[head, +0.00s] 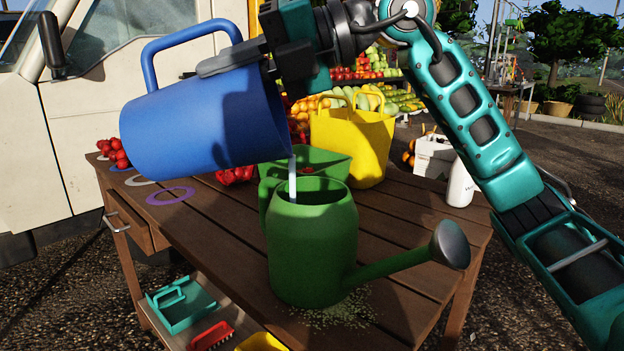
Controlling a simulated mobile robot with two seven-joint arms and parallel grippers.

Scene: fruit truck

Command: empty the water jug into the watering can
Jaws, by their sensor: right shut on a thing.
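A blue water jug (195,120) is tilted far over, its mouth facing right and down. A thin stream of water (292,178) falls from its lip into the open top of the green watering can (312,245). The can stands upright on the wooden table, its spout pointing right. My right gripper (232,60) is shut on the jug at its upper rim side and holds it above and to the left of the can. The jug's handle loops up at the top. The inside of the jug is hidden. My left gripper is not in view.
A yellow basket (352,140) and a green crate (320,160) stand behind the can. A white bottle (460,185) is at the table's right. Coloured rings (170,196) and red fruit (113,152) lie at the left. A lower shelf holds a teal caddy (180,304).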

